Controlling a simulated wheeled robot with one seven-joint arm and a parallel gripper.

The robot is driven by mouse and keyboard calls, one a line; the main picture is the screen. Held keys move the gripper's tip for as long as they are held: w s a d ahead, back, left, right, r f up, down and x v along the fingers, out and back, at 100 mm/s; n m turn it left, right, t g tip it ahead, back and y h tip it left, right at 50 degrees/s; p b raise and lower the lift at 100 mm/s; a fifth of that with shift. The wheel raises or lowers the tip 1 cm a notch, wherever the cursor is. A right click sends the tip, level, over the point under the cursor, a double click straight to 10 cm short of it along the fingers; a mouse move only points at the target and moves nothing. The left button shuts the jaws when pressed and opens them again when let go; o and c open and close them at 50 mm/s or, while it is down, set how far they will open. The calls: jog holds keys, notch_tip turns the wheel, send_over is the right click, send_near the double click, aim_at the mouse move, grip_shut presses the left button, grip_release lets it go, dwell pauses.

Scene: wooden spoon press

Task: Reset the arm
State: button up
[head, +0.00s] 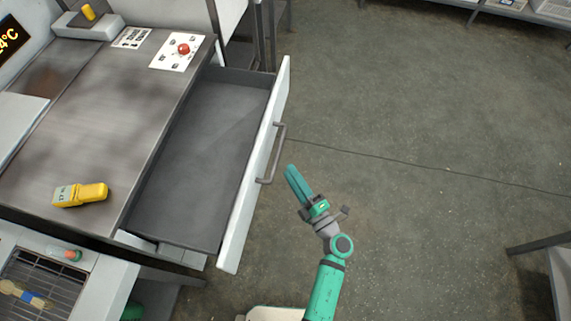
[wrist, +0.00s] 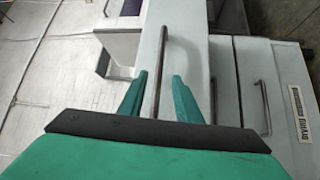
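My arm reaches in from the bottom of the head view, and my green gripper (head: 291,170) is just right of the open drawer's front. In the wrist view my gripper (wrist: 160,78) shows two green fingers with a gap between them, and nothing is held. The bar handle (head: 273,153) of the drawer (head: 205,150) appears between the fingers in the wrist view (wrist: 162,60). In the head view the gripper looks apart from the handle. The drawer is pulled out and looks empty inside.
A steel counter (head: 110,120) holds a yellow handheld device (head: 80,195) and a red round object (head: 183,49) on a paper sheet. A wooden-handled tool (head: 25,294) lies on a grate. Bare floor (head: 430,150) lies to the right, with a table leg at the right edge.

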jog(key=shift+s+d+f, duration=0.1)
jog(key=shift+s+d, duration=0.3)
jog(key=shift+s, duration=0.1)
jog(key=shift+w, duration=0.1)
jog(key=s+r+m+h, duration=0.4)
jog(key=s+m, duration=0.7)
jog(key=s, duration=0.3)
jog(key=s+r+m+h, duration=0.4)
jog(key=s+m+h, duration=0.3)
jog(key=s+m, duration=0.5)
jog(key=shift+s+r+m+g+h, duration=0.2)
jog(key=shift+s+m+g+h, duration=0.1)
jog(key=shift+s, duration=0.7)
